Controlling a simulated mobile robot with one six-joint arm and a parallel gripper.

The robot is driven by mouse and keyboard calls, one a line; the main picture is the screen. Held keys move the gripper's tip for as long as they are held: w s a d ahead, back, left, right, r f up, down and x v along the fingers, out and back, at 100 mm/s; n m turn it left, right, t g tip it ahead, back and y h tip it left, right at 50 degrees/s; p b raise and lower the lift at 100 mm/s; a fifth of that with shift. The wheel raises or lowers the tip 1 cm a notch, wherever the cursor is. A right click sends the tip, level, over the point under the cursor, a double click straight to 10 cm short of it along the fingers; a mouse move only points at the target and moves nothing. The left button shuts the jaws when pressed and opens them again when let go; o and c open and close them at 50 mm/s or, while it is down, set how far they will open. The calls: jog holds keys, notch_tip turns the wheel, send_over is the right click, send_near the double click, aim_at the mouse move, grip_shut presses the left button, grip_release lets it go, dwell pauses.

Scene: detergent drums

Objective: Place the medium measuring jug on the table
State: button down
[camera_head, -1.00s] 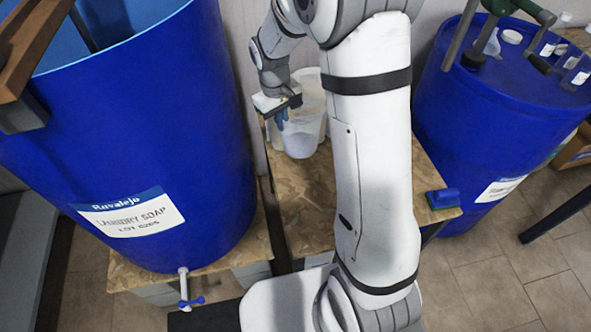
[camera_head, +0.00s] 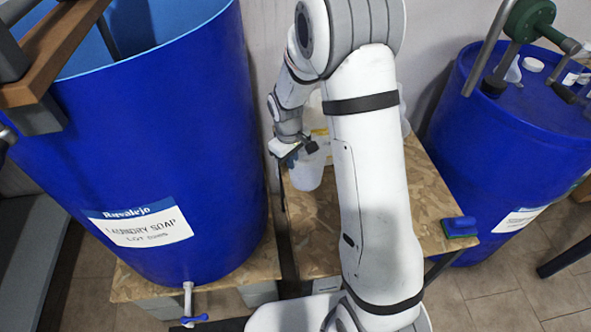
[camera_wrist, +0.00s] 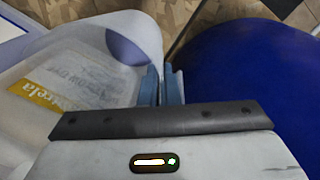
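A translucent white measuring jug (camera_head: 307,173) is at the left part of the wooden table (camera_head: 316,235), beyond my arm. My gripper (camera_head: 297,155) is at the jug's upper left edge. The jug looks upright or slightly tilted. I cannot tell whether its base touches the table. My arm hides part of the tabletop behind it.
A pale container with a yellow label (camera_head: 319,132) stands behind the jug. A large blue drum (camera_head: 170,130) is close on the left, and another blue drum (camera_head: 510,130) is on the right. A blue sponge (camera_head: 460,225) lies at the table's right corner. The table front is bare.

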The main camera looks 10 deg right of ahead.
jog(key=shift+f, duration=2.35)
jog(key=shift+f, duration=0.15)
jog(key=c, duration=1.7)
grip_release()
